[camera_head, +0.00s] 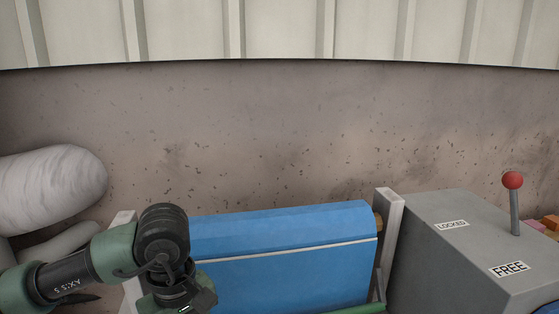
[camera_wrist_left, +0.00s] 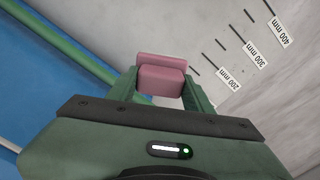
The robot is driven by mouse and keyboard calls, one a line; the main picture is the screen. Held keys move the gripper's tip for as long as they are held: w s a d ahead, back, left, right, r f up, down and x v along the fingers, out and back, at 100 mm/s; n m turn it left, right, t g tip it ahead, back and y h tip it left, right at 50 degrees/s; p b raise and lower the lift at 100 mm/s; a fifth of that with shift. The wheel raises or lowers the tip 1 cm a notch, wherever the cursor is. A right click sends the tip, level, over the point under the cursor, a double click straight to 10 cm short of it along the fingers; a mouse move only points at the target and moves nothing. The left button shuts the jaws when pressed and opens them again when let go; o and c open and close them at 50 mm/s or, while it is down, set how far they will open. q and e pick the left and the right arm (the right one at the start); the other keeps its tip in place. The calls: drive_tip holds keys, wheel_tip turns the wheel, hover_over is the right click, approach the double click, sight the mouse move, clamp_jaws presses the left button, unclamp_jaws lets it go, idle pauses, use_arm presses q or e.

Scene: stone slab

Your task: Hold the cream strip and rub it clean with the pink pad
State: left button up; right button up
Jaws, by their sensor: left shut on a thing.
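In the left wrist view the pink pad (camera_wrist_left: 161,62) sits between the fingers of my left gripper (camera_wrist_left: 160,88), which is shut on it. A pale patch shows just below the pad between the fingers; I cannot tell whether it is the cream strip or the slab. In the head view my left arm comes in from the lower left, and its wrist is in front of the left end of a blue block; the fingertips and pad are out of sight there. I cannot make out the cream strip for certain. My right gripper is in neither view.
The blue block (camera_head: 290,270), with a thin pale line along it, stands between two pale posts. A grey box (camera_head: 450,250) at right has a red-knobbed lever (camera_head: 513,181) and LOCKED and FREE labels. A green bar (camera_wrist_left: 75,50) runs beside the blue. A millimetre scale marks the slab.

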use_arm(q)
drive_tip(key=a+m, duration=0.1)
drive_tip(key=m, duration=0.1)
drive_tip(key=s+m, duration=0.1)
drive_tip(key=m, duration=0.1)
drive_tip(key=a+m, duration=0.1)
drive_tip(key=m, duration=0.1)
drive_tip(key=shift+s+a+f, duration=0.1)
drive_tip(key=shift+s+a, duration=0.25)
drive_tip(key=shift+s, duration=0.05)
drive_tip(key=shift+s+a+m, duration=0.2)
drive_tip(key=shift+m, duration=0.4)
drive_tip(key=shift+s+a+m, duration=0.15)
drive_tip(key=shift+a+m, duration=0.05)
drive_tip(key=shift+m, duration=0.4)
drive_tip(key=shift+f, duration=0.1)
